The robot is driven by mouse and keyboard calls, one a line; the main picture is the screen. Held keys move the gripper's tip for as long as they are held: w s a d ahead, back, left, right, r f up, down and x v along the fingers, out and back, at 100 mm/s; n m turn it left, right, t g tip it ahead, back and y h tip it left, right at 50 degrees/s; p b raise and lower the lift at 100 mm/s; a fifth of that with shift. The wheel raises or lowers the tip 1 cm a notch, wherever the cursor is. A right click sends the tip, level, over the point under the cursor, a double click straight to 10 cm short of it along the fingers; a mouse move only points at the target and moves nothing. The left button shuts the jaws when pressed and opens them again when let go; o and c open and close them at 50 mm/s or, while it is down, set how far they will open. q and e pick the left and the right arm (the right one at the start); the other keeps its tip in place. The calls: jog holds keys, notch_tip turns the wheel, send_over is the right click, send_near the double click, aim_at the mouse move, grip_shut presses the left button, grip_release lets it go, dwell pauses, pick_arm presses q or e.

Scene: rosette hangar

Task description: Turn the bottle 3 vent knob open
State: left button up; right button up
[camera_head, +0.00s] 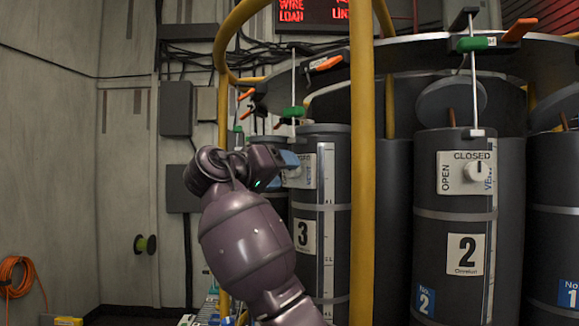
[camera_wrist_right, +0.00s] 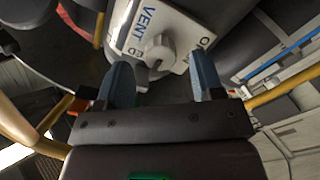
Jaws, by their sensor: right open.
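Bottle 3 (camera_head: 336,222) is a dark cylinder with a white "3" label, left of the yellow upright. Its white vent plate (camera_head: 307,171) is partly hidden behind my right gripper (camera_head: 290,160). In the right wrist view the plate (camera_wrist_right: 185,28) reads "VENT", and the pale round vent knob (camera_wrist_right: 159,52) stands out from it. My right gripper (camera_wrist_right: 161,70) is open there, with one blue finger on each side of the knob's near side. I see no clear contact with the knob. My left gripper is not in view.
A yellow upright pole (camera_head: 362,180) stands just right of bottle 3. Bottle 2 (camera_head: 450,225), with its own vent knob at the closed side, stands further right. An orange hose coil (camera_head: 17,275) hangs at the far left.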

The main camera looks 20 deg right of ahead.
aim_at(292, 173)
jog(key=shift+x, duration=1.35)
jog(key=c, duration=0.9)
